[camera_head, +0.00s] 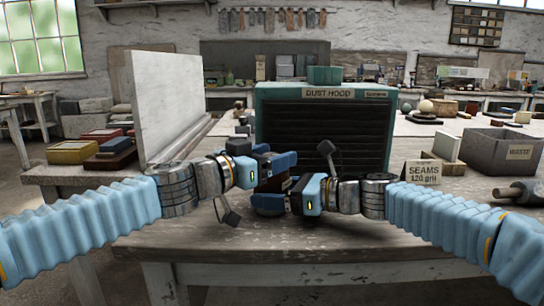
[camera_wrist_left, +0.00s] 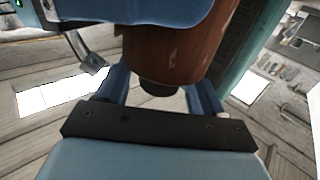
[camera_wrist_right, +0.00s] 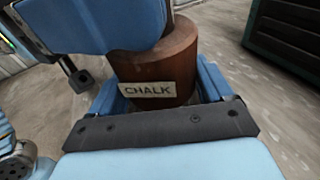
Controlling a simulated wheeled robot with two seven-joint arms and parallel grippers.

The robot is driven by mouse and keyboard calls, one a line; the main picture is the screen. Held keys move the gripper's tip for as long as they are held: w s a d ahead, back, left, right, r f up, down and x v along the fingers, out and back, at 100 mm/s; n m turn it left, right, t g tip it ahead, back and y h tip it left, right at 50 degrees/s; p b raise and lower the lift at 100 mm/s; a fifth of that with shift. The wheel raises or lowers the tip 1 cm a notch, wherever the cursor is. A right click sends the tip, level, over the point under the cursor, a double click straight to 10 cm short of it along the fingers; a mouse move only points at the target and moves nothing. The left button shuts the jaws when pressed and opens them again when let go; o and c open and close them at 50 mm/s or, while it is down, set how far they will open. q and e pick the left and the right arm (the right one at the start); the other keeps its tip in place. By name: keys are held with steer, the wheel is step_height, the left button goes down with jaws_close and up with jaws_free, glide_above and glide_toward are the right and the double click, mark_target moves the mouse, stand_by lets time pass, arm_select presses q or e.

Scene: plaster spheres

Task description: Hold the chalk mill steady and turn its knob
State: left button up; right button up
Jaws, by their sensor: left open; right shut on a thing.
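The chalk mill (camera_head: 272,184) is a brown wooden body, mostly hidden between my two grippers at the table's front middle in the head view. In the right wrist view the mill (camera_wrist_right: 160,62) carries a "CHALK" label (camera_wrist_right: 147,89). My right gripper (camera_head: 283,196) is shut on the mill's body, a blue finger on each side. My left gripper (camera_head: 272,162) is open above it. In the left wrist view the mill (camera_wrist_left: 170,58) shows a dark knob (camera_wrist_left: 155,89) at its end, between my left fingers; I cannot tell whether they touch it.
A teal dust hood (camera_head: 325,130) stands close behind the grippers. A pale upright slab (camera_head: 170,95) is at the left. A "SEAMS" sign (camera_head: 424,173), a grey bin (camera_head: 500,150) and a dark cylindrical tool (camera_head: 520,192) are at the right. The table's front strip (camera_head: 350,245) is clear.

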arm_select(q)
steer(key=shift+d, duration=0.1)
steer(key=shift+c, duration=0.3)
steer(key=c, duration=0.9)
steer(key=shift+w+r, duration=0.1)
steer(key=shift+m+g+h, duration=0.5)
steer(key=shift+g+h, duration=0.1)
steer(key=m+g+h, duration=0.1)
steer(key=m+g, duration=0.1)
steer(key=g, duration=0.1)
steer(key=m+g+h, duration=0.2)
steer(key=shift+g, duration=0.4)
steer(key=m+g, duration=0.2)
steer(key=g, duration=0.2)
steer(key=m+g, duration=0.3)
steer(key=g, duration=0.1)
steer(key=shift+m+g+h, duration=0.3)
steer(key=shift+g+h, duration=0.1)
steer(key=shift+g, duration=0.3)
